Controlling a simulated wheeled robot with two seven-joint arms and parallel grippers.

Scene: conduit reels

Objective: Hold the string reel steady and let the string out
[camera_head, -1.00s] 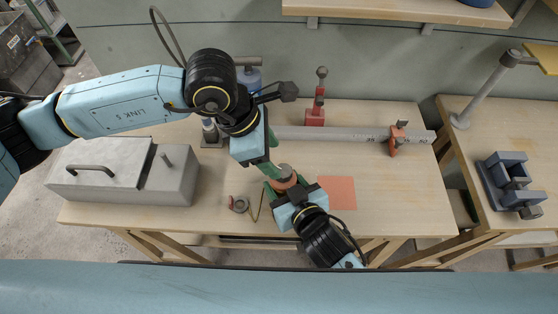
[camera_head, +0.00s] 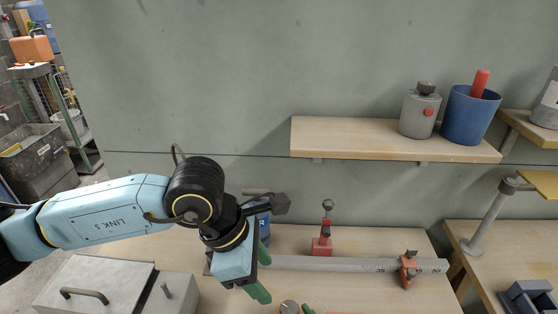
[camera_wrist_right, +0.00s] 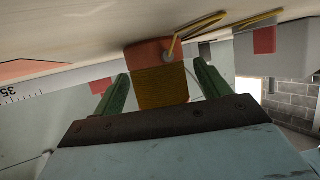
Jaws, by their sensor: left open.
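The string reel (camera_head: 289,307) shows only its round top at the bottom edge of the head view. In the right wrist view its yellow-brown winding (camera_wrist_right: 162,88) and red end show, with a yellow string leading off. My left gripper (camera_head: 262,276) is open and empty, above and left of the reel, fingers apart from it. My right gripper (camera_wrist_right: 163,85) has its two green fingers on either side of the reel, with narrow gaps showing, so it looks open around it. In the head view only a green tip of it shows beside the reel.
A long grey rule (camera_head: 340,264) with a red slider (camera_head: 408,270) lies behind the reel, near a red post (camera_head: 322,243). A grey block with handle (camera_head: 95,285) stands at the left. A wall shelf (camera_head: 380,138) holds a grey canister (camera_head: 419,112) and blue cup (camera_head: 468,115).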

